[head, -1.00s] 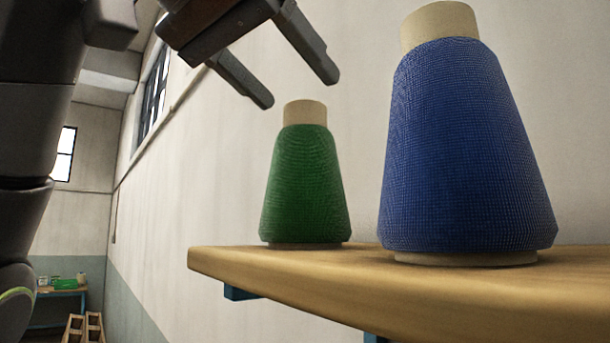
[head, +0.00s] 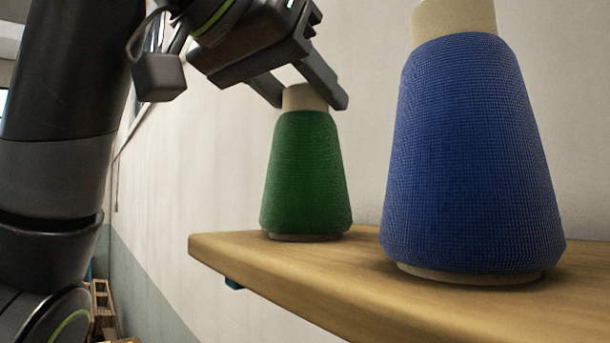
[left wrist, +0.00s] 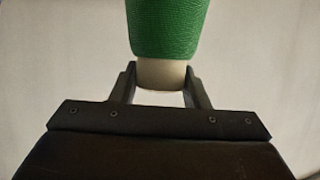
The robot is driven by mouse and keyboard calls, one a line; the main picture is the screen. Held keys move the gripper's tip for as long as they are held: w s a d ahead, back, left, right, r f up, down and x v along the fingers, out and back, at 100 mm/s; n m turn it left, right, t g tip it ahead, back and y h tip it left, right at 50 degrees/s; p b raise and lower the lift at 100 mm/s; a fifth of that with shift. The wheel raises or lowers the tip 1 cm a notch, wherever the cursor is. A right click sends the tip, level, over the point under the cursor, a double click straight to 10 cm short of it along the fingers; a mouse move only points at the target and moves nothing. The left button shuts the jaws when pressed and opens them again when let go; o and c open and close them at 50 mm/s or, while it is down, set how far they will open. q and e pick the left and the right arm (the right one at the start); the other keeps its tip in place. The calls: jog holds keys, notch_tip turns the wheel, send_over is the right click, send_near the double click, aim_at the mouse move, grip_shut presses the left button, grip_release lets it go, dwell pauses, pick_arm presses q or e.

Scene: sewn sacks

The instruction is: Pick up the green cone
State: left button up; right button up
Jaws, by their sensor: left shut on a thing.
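The green cone (head: 305,175) stands upright on a wooden shelf (head: 300,270), with a pale tube top showing above its thread. My left gripper (head: 312,101) is over it with its two fingers on either side of the pale top, shut on it. In the left wrist view, the green cone (left wrist: 168,28) shows with its pale tip between the fingers of the left gripper (left wrist: 160,80). The cone's base still appears to rest on the shelf. My right gripper is not in view.
A larger-looking blue cone (head: 470,160) stands on the same shelf to the right of the green one, with a gap between them. A pale wall (head: 220,170) is behind the shelf. The shelf's left end is free of other objects.

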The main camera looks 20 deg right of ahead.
pick_arm(q)
grip_shut()
jog(key=shift+r, duration=0.2)
